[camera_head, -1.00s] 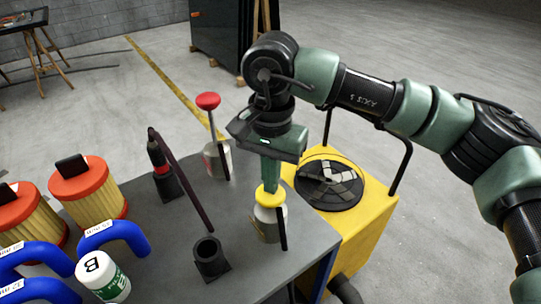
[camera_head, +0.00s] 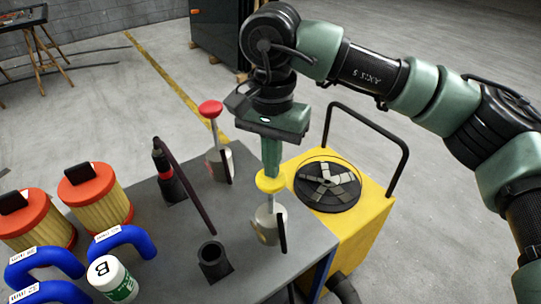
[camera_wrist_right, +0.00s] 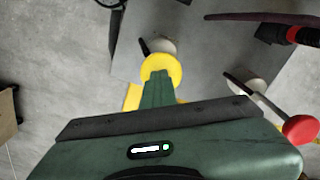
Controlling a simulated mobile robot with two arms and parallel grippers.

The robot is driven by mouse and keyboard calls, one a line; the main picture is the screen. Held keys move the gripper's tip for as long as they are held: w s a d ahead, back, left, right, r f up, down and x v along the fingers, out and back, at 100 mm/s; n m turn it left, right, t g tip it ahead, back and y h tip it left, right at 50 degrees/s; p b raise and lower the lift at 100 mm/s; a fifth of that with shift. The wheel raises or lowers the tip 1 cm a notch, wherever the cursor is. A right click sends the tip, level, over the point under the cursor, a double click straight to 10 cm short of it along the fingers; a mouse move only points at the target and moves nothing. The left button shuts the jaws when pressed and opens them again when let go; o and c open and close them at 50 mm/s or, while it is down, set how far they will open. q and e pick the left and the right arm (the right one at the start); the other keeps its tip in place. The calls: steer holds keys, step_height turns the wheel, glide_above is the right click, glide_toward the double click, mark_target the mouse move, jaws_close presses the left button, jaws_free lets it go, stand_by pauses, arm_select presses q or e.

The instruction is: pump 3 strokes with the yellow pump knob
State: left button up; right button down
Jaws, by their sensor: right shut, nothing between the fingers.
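The yellow pump knob (camera_head: 270,184) stands on a short stem above a pale bottle (camera_head: 266,226) near the right edge of the grey table (camera_head: 225,262). Some stem shows between knob and bottle. My right gripper (camera_head: 270,174) points down with its shut fingers at the top of the knob. They look touching, though a small gap cannot be ruled out. In the right wrist view the yellow knob (camera_wrist_right: 161,68) lies at the tips of the shut fingers (camera_wrist_right: 160,76), with the bottle partly hidden behind it. My left gripper is out of view.
A red-knobbed pump (camera_head: 210,109) stands behind left. A dark bottle with a red collar (camera_head: 164,170) and an empty black holder (camera_head: 213,259) are left of the yellow pump. Orange-topped filters (camera_head: 95,195) stand far left. A yellow cart (camera_head: 350,235) with a black handle is close right.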

steer(key=shift+a+r+p, duration=0.1)
steer(key=shift+r+p, duration=1.15)
steer(key=shift+r, duration=1.1)
step_height(320, 180, up, 6)
steer(key=p, duration=0.4)
